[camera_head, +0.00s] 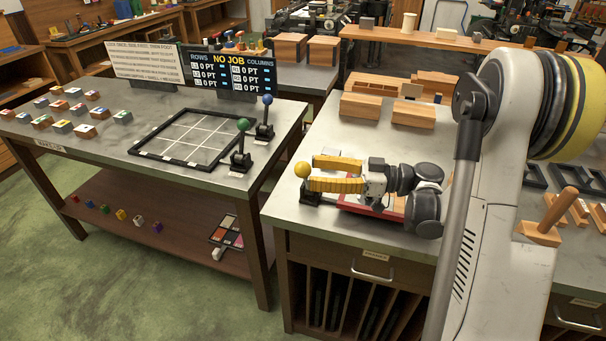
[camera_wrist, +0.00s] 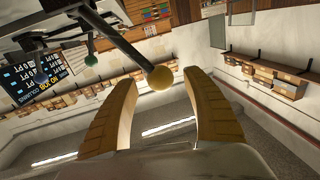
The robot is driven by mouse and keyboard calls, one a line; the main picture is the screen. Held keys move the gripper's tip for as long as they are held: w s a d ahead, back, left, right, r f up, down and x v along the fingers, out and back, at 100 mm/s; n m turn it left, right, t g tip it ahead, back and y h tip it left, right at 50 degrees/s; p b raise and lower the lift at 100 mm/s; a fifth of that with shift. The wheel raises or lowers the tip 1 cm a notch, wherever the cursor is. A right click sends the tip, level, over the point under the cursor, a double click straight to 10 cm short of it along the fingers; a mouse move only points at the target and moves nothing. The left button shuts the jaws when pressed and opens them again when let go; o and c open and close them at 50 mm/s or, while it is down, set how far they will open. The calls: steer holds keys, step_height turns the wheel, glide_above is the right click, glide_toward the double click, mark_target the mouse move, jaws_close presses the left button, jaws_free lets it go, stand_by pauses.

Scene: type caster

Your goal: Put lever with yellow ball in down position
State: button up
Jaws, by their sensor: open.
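The lever with the yellow ball (camera_head: 302,169) stands near the left front corner of the right-hand table. Its ball is up, above a small dark base (camera_head: 309,197). My gripper (camera_head: 313,172) lies level over the table, pointing left, with its two yellow fingers spread. The ball is at the fingertips, beside the nearer finger in the head view. In the wrist view the yellow ball (camera_wrist: 161,78) and its dark rod show in the gap at the open fingertips (camera_wrist: 160,76). I cannot tell whether a finger touches the ball.
Levers with a green ball (camera_head: 243,124) and a blue ball (camera_head: 267,99) stand on the left table beside a black grid frame (camera_head: 158,155). A red tray (camera_head: 388,212) lies under my gripper. Wooden boxes (camera_head: 361,105) stand behind it. A floor gap separates the tables.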

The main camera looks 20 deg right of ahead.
mark_target(304, 170)
steer(key=shift+x, duration=1.55)
